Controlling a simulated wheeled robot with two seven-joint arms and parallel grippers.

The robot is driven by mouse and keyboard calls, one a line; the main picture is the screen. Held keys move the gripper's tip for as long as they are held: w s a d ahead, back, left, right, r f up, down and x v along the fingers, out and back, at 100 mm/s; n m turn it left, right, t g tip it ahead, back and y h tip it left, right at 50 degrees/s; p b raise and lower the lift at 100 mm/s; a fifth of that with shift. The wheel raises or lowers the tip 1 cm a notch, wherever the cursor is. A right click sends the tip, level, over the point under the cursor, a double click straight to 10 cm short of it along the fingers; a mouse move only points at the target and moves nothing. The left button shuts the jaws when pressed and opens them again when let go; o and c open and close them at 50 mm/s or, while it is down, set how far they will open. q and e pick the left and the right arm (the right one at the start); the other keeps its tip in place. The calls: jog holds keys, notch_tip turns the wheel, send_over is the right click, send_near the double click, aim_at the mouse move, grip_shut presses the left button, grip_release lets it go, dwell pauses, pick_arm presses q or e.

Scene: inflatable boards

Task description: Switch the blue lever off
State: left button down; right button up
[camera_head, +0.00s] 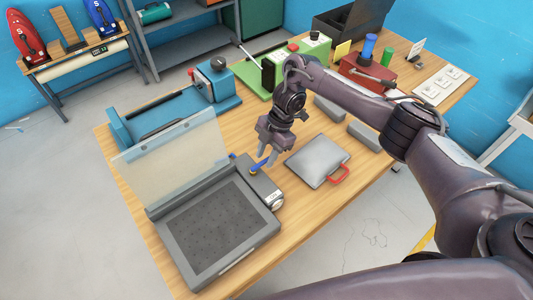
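The blue lever (259,167) sits on the side box of a dark grey machine (222,228) with a raised clear lid (172,160), on the wooden table. It slants up from the box, near a small yellow part and a round gauge. My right gripper (268,156) points down just above the lever, its two fingers a little apart. From this view I cannot tell whether a finger touches the lever. My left gripper is out of view.
A grey case with a red handle (317,161) lies just right of the gripper. A blue machine (170,112) stands behind the lid. A green machine (297,60), a red device (368,76) and a white switch panel (442,84) stand farther back. Bare table lies in front of the case.

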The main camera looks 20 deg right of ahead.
jog(key=v, duration=0.7)
jog(key=shift+d+r+p, duration=0.2)
jog(key=shift+r+p, duration=0.15)
jog(key=shift+p, duration=0.05)
